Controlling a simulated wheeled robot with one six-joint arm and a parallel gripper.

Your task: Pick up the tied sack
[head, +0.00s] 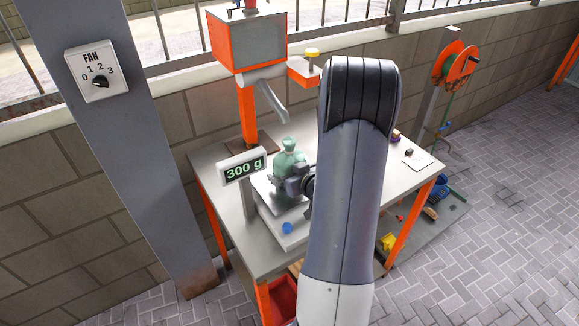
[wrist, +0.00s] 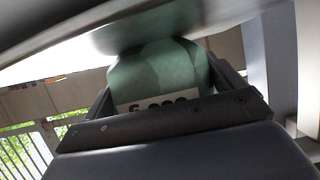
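The tied sack (head: 288,160) is pale green with a gathered neck. In the head view it stands upright at the scale (head: 285,218), whose display (head: 243,169) reads 300 g. My gripper (head: 293,183) is at the sack's lower front, with my arm coming in from the right. In the wrist view the sack (wrist: 160,72) lies between the two fingers of my gripper (wrist: 162,88), with no clear gap on either side. A pale label with dark print shows on it, partly hidden by my gripper. I cannot tell whether the fingers press on it.
An orange hopper with a grey chute (head: 270,98) stands behind the sack. A blue ball-like thing (head: 287,228) is at the scale's front. The white table (head: 232,222) has some free room at the left. A grey post with a fan dial (head: 97,72) rises at the left.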

